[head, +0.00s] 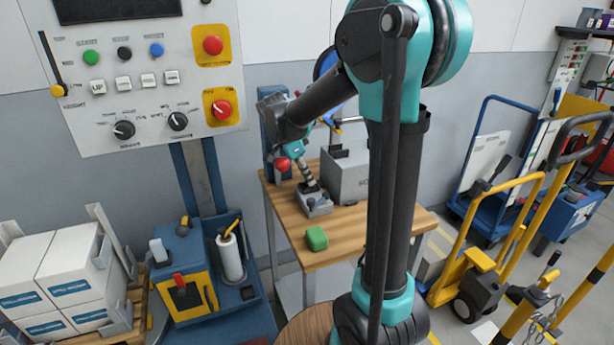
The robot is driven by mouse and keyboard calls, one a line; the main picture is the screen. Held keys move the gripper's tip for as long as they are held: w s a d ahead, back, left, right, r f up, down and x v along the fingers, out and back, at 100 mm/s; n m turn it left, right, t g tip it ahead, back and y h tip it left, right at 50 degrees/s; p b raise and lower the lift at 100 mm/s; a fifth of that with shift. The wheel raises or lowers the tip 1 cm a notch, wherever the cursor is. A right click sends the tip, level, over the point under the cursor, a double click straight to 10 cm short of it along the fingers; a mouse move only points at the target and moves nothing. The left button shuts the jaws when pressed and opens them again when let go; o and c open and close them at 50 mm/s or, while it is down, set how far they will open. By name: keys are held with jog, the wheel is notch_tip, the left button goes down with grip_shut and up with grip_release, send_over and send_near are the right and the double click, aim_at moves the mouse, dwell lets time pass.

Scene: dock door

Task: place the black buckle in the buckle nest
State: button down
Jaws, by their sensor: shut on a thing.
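My arm reaches over the wooden workbench (345,225). My gripper (311,188) points down at its end, just over a small grey block-like fixture (316,208) on the bench. The fixture may be the buckle nest, but its recess is too small to make out. The gripper is shut on a small dark thing, which looks like the black buckle, largely hidden by the fingers. I cannot tell whether it touches the fixture.
A green block (316,238) lies in front of the fixture. A grey box (348,178) stands close behind on its right. A red knob-like part (283,164) is left of my wrist. A control panel (145,75) stands at left, a yellow pallet truck (480,262) at right.

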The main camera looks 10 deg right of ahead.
jog(key=shift+f, duration=0.15)
jog(key=c, duration=1.4)
grip_release()
jog(key=w+v, duration=0.1)
jog(key=v, duration=1.1)
jog(key=shift+s, duration=0.45)
